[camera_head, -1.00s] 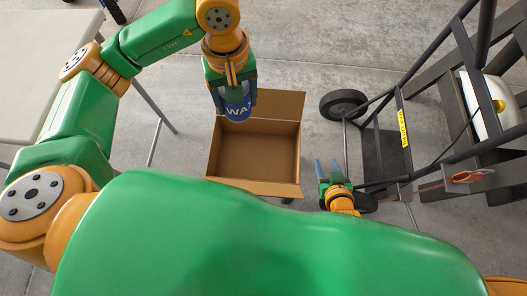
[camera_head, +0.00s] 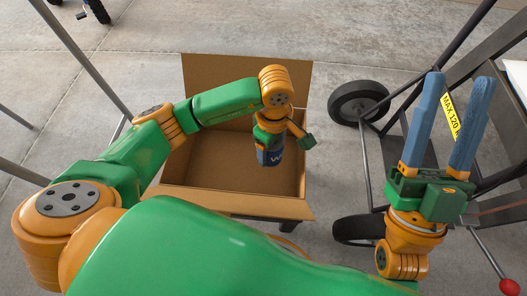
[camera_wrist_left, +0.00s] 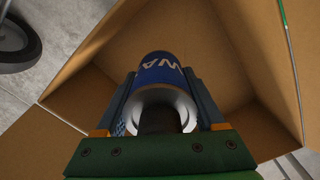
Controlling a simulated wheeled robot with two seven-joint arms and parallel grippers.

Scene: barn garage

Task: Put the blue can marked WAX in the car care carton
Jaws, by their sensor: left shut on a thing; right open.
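The blue can with white letters (camera_head: 270,157) is held in my left gripper (camera_head: 269,150), with the carton's floor behind it in the head view. In the left wrist view the can (camera_wrist_left: 160,70) lies between the two fingers of the left gripper (camera_wrist_left: 162,95), letters "WA" showing. The open brown carton (camera_head: 205,172) has its flaps out and no other thing shows in it. I cannot tell how far the can is above its floor. My right gripper (camera_head: 447,125) is open and empty, to the right of the carton, fingers pointing up in the picture.
A hand truck with black wheels (camera_head: 358,103) and a yellow "MAX 120" label (camera_head: 450,115) stands right of the carton. A red knob (camera_head: 509,287) is at the lower right. Grey concrete floor (camera_head: 220,30) is clear behind the carton.

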